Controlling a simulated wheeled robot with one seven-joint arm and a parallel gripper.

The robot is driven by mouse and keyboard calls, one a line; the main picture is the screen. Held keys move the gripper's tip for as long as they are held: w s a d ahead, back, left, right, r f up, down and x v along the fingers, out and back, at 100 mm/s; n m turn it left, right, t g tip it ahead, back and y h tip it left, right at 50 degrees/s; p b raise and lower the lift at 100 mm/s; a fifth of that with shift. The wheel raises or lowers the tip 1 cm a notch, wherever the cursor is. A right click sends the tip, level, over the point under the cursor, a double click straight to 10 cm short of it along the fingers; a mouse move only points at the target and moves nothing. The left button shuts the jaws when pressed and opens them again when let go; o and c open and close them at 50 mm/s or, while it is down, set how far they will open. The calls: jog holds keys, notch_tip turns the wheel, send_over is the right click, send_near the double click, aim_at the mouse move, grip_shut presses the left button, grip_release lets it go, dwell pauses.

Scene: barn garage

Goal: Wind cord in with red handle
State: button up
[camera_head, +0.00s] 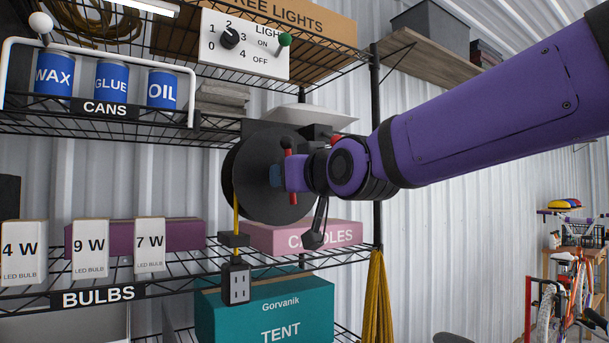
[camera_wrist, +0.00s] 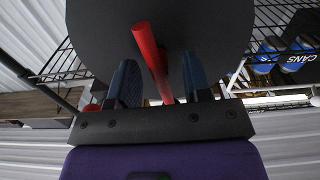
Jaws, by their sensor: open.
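The cord reel is a large black disc (camera_head: 252,185) on the shelf unit, and its dark face (camera_wrist: 160,20) fills the top of the wrist view. The red handle (camera_head: 290,165) stands out from the reel. In the wrist view the red handle (camera_wrist: 152,58) runs between my two blue-padded fingers. My gripper (camera_wrist: 160,75) is open around it, with a visible gap on each side. In the head view my gripper (camera_head: 277,176) is at the reel face, partly hidden by the handle. The yellow cord (camera_head: 236,212) hangs from the reel to a black outlet block (camera_head: 236,284).
A pink candles box (camera_head: 270,236) and a teal tent box (camera_head: 265,310) sit below the reel. LED bulb boxes (camera_head: 90,250) stand at left, with cans (camera_head: 110,78) above. A switch panel (camera_head: 243,45) is over the reel.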

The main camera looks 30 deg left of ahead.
jog(key=v, duration=1)
jog(key=shift+s+d, duration=0.15)
jog(key=shift+c, duration=0.3)
